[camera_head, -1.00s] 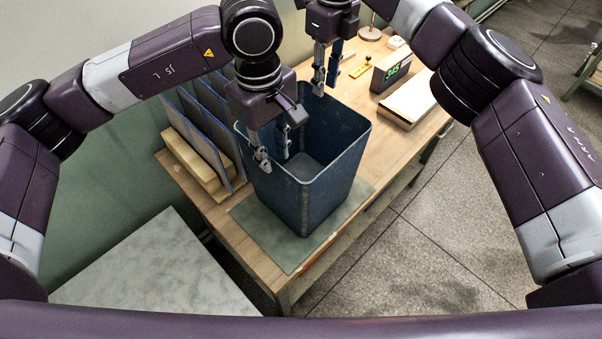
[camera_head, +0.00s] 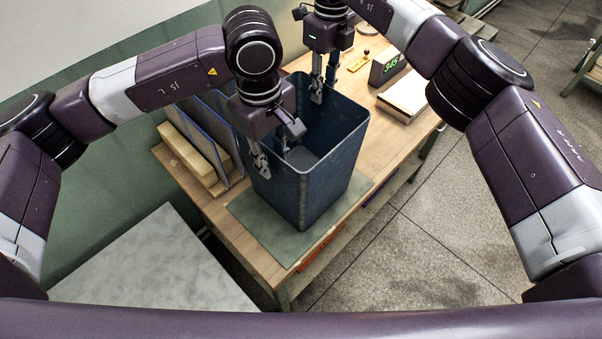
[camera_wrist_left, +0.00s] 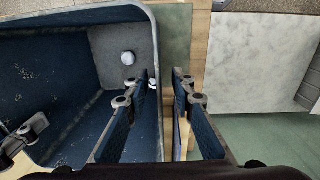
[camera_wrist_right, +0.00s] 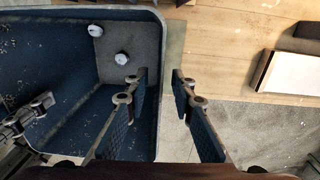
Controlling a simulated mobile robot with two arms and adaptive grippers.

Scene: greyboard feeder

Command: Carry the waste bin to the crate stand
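The waste bin (camera_head: 335,185) is a tall dark blue open box. It stands upright on a green mat (camera_head: 248,215) on the wooden table. In the wrist views a few small white balls lie inside it. My left gripper (camera_head: 275,160) is open at the bin's left rim, and the left wrist view (camera_wrist_left: 161,78) shows one finger inside the wall and one outside. My right gripper (camera_head: 324,85) is open at the far rim, its fingers likewise straddling the wall in the right wrist view (camera_wrist_right: 160,78). I cannot tell which thing is the crate stand.
Upright blue-edged panels and pale blocks (camera_head: 188,152) stand left of the bin. A digital clock (camera_head: 388,66) and a pale flat box (camera_head: 403,96) lie beyond it. A marble-topped surface (camera_head: 150,270) is at lower left. Open grey floor (camera_head: 430,230) lies to the right.

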